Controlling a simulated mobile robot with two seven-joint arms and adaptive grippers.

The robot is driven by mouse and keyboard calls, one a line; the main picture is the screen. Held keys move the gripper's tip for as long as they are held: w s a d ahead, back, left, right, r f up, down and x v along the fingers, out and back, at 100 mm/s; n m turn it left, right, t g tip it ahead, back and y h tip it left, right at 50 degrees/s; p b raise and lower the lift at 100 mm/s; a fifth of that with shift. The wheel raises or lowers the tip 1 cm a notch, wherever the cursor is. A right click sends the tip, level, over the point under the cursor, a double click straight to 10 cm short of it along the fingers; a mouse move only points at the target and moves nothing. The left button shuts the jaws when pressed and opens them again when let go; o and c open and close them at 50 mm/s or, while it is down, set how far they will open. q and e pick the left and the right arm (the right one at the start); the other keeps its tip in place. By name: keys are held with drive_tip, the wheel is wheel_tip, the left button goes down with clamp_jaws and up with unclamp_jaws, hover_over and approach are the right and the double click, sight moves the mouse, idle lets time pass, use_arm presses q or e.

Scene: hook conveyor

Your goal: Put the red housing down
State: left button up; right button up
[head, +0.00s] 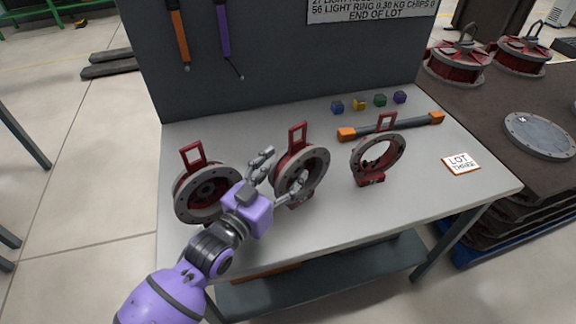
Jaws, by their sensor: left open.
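Three red housings with grey rims and square top loops stand upright in a row on the grey workbench (420,190). They are the left housing (183,203), the middle housing (321,165) and the right housing (400,152), which is an open ring on a red foot. My left gripper (281,174) is open at the middle housing, with one finger by its left side and the other across its lower front. I cannot tell whether the fingers touch it. The gripper and wrist hide part of the left and middle housings. My right gripper is not in view.
A dark bar with orange ends (392,126) lies behind the right housing. Several small coloured blocks (359,104) sit along the back panel (270,60). A "LOT THREE" card (461,162) lies at the right. A dark stand (480,100) holds red lidded units. The bench's front right is clear.

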use_arm(q)
drive_tip(key=v, duration=1)
drive_tip(key=shift+b, duration=0.35)
